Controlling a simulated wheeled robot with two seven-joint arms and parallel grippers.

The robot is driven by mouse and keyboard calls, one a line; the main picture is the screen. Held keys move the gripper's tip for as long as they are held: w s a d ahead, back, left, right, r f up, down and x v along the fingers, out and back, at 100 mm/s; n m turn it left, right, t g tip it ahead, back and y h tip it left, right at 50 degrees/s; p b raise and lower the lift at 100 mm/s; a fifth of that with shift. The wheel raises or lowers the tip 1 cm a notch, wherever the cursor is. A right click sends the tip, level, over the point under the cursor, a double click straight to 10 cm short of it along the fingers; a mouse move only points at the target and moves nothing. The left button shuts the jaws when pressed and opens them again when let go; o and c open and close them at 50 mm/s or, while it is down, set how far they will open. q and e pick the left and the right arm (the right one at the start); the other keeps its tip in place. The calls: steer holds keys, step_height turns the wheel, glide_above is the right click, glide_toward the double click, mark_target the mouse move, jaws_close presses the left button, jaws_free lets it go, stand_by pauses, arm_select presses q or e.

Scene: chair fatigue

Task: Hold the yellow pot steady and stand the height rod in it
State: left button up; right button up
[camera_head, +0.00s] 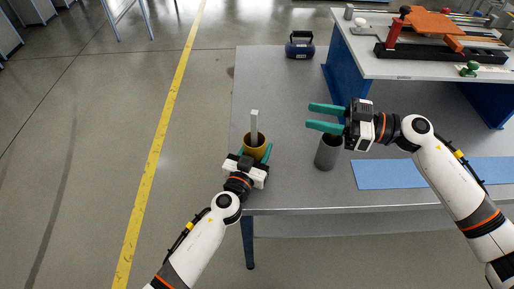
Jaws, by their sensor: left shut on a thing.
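The yellow pot (246,151) stands near the left edge of the grey table. My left gripper (254,154) is shut around the pot from the near side, its green fingers on either side of it. A pale grey upright rod (254,124), which looks like the height rod, stands in the pot with its upper part above the rim. Its lower end is hidden inside. My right gripper (326,117) is open and empty to the right of the pot, its green fingers pointing left, apart from the rod.
A grey cylinder (326,154) stands on the table (285,185) below my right gripper. A blue mat (392,174) lies to its right. A dark blue handled object (299,46) is at the far edge. A raised bench (385,69) with tools stands at the back right.

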arm_select(q)
steer(key=o, duration=1.1)
steer(key=v, duration=1.2)
steer(key=shift+s+a+f, duration=0.1)
